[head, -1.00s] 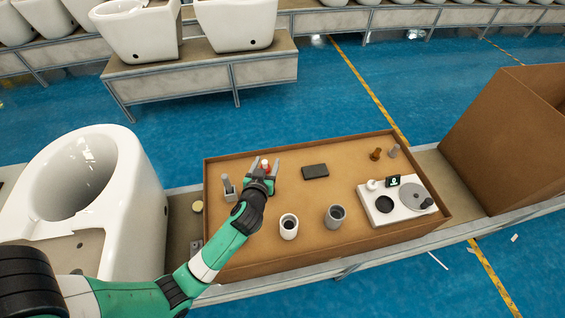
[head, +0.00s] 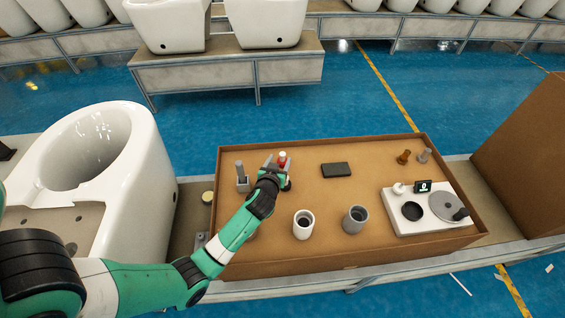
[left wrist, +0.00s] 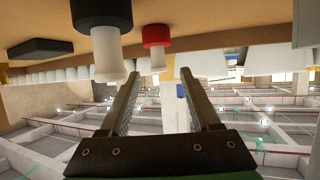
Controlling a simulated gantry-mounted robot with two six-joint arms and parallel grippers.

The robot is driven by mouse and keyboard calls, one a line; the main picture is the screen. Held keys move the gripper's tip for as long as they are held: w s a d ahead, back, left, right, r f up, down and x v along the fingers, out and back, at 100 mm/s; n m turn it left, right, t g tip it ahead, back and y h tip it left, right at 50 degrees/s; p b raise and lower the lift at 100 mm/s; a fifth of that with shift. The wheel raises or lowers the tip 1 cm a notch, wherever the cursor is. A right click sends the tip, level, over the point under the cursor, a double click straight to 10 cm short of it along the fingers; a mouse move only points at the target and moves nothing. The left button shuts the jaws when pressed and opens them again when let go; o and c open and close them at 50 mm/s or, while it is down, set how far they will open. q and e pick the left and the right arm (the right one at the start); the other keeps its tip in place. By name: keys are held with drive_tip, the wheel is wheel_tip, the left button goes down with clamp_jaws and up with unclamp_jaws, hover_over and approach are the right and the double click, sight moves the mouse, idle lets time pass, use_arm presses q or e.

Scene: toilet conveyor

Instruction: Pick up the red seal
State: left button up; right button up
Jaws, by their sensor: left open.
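The red seal (head: 282,160) stands near the far left of the brown tray (head: 330,200). My left gripper (head: 277,165) is at the seal with its fingers spread, and the arm hides part of the space below it. In the left wrist view, which looks upside down, the red seal (left wrist: 157,38) has a red end against the tray and a pale handle pointing towards the gap between the open fingers (left wrist: 160,74). The fingers do not appear closed on it. My right gripper is not in view.
A black-ended seal (left wrist: 105,42) stands close beside the red one in the left wrist view. A dark flat block (head: 336,170), two cups (head: 304,224) and a white device (head: 428,215) share the tray. A grey holder (head: 242,180) stands to the left.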

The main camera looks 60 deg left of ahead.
sight(282, 157)
use_arm(q)
drive_tip(key=b+x, duration=0.3)
drive_tip(key=x, duration=0.2)
drive_tip(key=shift+f, duration=0.15)
drive_tip(key=shift+w, duration=0.15)
clamp_jaws()
